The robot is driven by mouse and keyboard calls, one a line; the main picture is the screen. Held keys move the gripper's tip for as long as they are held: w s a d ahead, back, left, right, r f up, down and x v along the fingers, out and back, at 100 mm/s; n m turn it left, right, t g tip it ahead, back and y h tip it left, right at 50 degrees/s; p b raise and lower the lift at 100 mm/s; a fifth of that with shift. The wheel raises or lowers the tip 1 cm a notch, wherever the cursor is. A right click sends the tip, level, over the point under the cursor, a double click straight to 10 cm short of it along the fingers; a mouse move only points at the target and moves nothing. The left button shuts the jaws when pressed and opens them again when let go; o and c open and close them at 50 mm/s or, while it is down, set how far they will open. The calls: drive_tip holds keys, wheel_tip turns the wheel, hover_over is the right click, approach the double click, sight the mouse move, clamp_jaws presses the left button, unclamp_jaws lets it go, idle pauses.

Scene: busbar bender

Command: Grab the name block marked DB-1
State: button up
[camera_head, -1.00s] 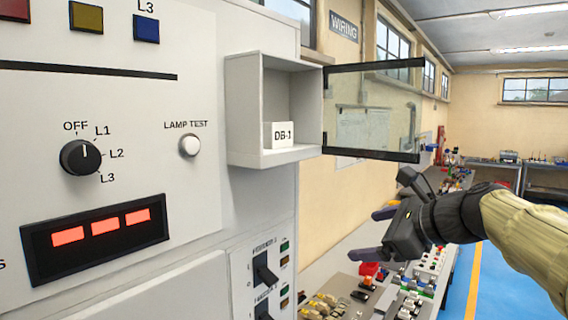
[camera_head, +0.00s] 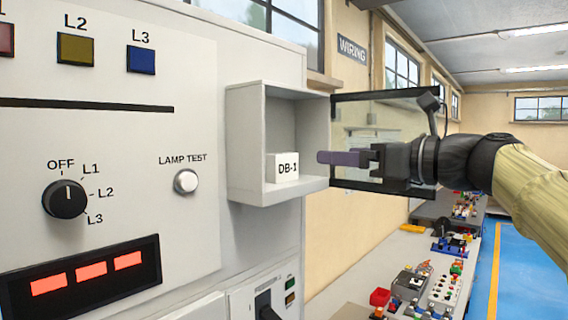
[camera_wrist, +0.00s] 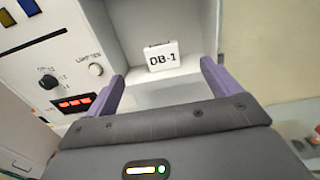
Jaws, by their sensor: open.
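The white name block marked DB-1 (camera_head: 283,168) stands on the floor of a small open grey box (camera_head: 258,196) fixed to the panel side. In the wrist view the block (camera_wrist: 162,57) is ahead, between the lines of my two purple fingers and beyond their tips. My gripper (camera_head: 322,158) is level with the block, just right of the box opening. In the wrist view my gripper (camera_wrist: 162,72) is open, with nothing between the fingers. In the head view the fingers overlap, so their gap does not show.
The box's glass door (camera_head: 388,110) is swung open to the right, behind my gripper. A lamp test button (camera_head: 186,181) and a rotary knob (camera_head: 65,199) are on the panel at left. A workbench with parts (camera_head: 425,285) lies below at right.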

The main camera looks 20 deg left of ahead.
sight(288, 154)
drive_tip(key=p+x, duration=0.3)
drive_tip(key=x, duration=0.6)
drive_tip(key=shift+a+p, duration=0.2)
drive_tip(key=shift+p, duration=0.15)
drive_tip(key=shift+w, duration=0.1)
drive_tip(key=p+x, duration=0.3)
drive_tip(key=x, duration=0.1)
drive_tip(key=shift+w+a, duration=0.15)
drive_tip(key=shift+a, duration=0.2)
drive_tip(key=shift+w+a+f, duration=0.1)
drive_tip(key=shift+a+f, duration=0.1)
drive_tip(key=shift+a, duration=0.05)
drive_tip(key=shift+d, duration=0.1)
drive_tip(key=c, duration=1.1)
